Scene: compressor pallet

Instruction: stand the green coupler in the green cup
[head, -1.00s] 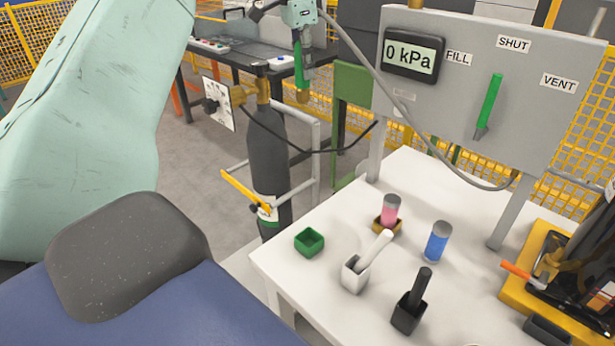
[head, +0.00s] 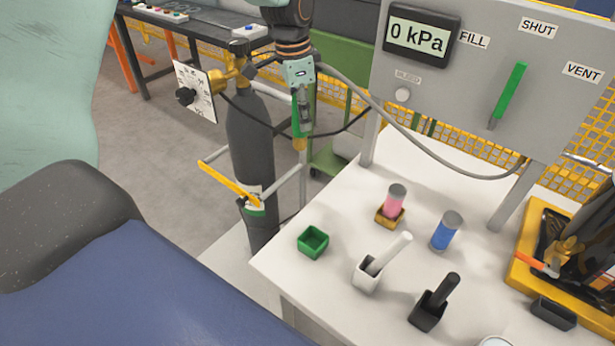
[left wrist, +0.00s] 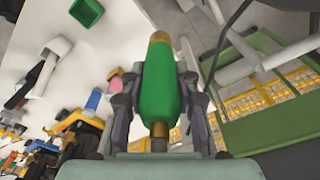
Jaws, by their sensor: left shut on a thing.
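The green coupler (left wrist: 160,85), with brass ends, is held between the fingers of my left gripper (left wrist: 160,105) in the left wrist view. In the head view my left gripper (head: 302,108) is shut on it, and the coupler (head: 296,118) hangs upright with its brass tip down, beside the gas cylinder. The green cup (head: 313,242) is a small square cup, empty, near the left corner of the white table. It also shows at the upper left of the left wrist view (left wrist: 87,11). The coupler is above and behind the cup, apart from it. My right gripper is not seen.
A white cup (head: 367,276) with a white rod, a black cup (head: 427,314) with a black rod, a yellow cup (head: 389,216) with a pink piece and a blue piece (head: 446,231) stand nearby. A grey hose (head: 400,136) runs behind.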

